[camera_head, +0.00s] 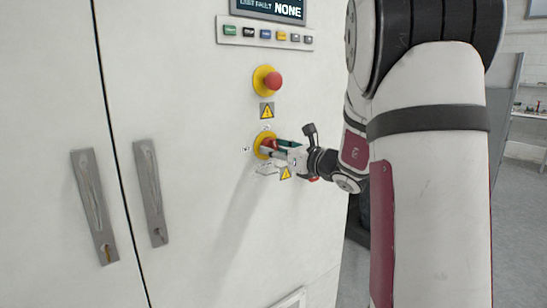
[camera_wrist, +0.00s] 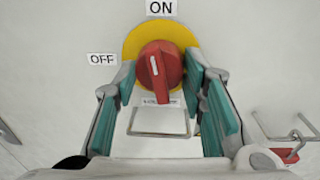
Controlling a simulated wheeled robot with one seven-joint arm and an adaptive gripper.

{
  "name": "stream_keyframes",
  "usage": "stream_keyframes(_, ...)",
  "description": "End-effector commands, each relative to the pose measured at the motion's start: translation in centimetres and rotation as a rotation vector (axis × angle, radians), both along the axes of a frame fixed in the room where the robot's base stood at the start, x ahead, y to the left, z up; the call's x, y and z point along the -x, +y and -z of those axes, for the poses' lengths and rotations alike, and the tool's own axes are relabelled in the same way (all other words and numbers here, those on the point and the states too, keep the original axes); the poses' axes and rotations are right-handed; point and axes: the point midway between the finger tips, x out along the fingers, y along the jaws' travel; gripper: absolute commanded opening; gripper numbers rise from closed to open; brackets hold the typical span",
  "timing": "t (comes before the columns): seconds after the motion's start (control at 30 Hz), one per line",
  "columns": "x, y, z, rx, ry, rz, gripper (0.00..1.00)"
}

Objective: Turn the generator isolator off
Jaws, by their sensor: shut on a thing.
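The isolator is a red rotary knob (camera_wrist: 160,72) on a yellow round plate (camera_wrist: 134,41) on the pale cabinet front. In the wrist view, an ON label (camera_wrist: 161,7) is above it and an OFF label (camera_wrist: 101,59) is to its left. The knob's white mark points up towards ON, leaning slightly left. My gripper (camera_wrist: 158,84) has its teal-padded fingers on either side of the knob and is shut on it. In the head view, my gripper (camera_head: 280,148) reaches the knob from the right, partly hiding it and its yellow plate (camera_head: 259,142).
A red emergency-stop button (camera_head: 273,81) sits above the isolator. Coloured buttons (camera_head: 266,34) and a display (camera_head: 270,8) are higher. Two door handles (camera_head: 150,190) are at left. A red padlock-like piece (camera_wrist: 285,155) is at lower right in the wrist view.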

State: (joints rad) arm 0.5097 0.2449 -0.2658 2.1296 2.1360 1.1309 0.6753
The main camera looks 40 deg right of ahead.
Motion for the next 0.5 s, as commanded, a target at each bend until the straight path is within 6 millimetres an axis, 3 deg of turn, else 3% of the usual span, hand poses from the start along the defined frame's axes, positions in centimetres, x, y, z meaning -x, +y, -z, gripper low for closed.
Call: stream_keyframes(0.5,-0.16,-0.05,0.36,0.489,-0.020,0.001,0.10)
